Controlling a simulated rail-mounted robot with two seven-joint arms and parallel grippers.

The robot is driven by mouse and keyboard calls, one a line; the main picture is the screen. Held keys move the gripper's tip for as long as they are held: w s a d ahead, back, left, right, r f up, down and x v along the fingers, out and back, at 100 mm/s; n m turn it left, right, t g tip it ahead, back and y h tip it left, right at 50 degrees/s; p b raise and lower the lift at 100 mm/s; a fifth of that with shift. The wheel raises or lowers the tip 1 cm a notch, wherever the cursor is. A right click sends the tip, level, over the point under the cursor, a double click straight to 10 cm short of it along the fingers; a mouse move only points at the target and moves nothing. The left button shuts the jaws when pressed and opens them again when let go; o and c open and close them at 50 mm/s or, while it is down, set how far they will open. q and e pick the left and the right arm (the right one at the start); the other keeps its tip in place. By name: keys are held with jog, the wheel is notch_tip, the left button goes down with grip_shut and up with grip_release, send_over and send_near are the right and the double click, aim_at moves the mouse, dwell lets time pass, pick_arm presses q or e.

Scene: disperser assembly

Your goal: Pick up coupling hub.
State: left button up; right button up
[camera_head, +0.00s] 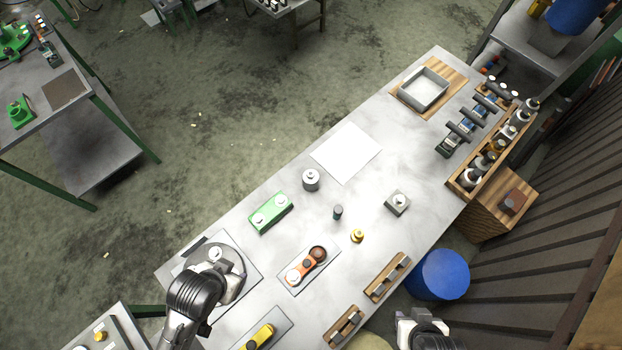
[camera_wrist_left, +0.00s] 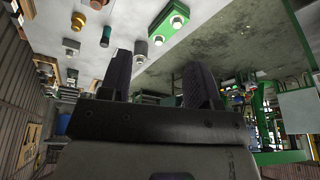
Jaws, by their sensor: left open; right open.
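No part is labelled as the coupling hub, and I cannot tell for certain which it is. A short grey cylinder (camera_head: 311,180) stands upright near the bench's far edge; it also shows in the left wrist view (camera_wrist_left: 140,48). A small brass stepped part (camera_head: 357,236) and a dark teal cylinder (camera_head: 337,212) stand nearby. A square grey block with a round top (camera_head: 397,202) is farther right. My left gripper (camera_wrist_left: 158,62) is open and empty; in the head view my arm hides its fingers. My right gripper (camera_head: 405,320) is open at the bottom edge, off the bench.
A green block with two round knobs (camera_head: 270,213) and an orange part on a plate (camera_head: 307,265) lie on the bench. Wooden racks (camera_head: 387,278) line the near edge. A white sheet (camera_head: 345,152), a metal tray (camera_head: 424,88) and a bottle rack (camera_head: 456,183) are farther right.

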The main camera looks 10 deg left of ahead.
pick_arm(q)
jog(key=o, duration=0.8)
jog(key=shift+f, duration=0.1)
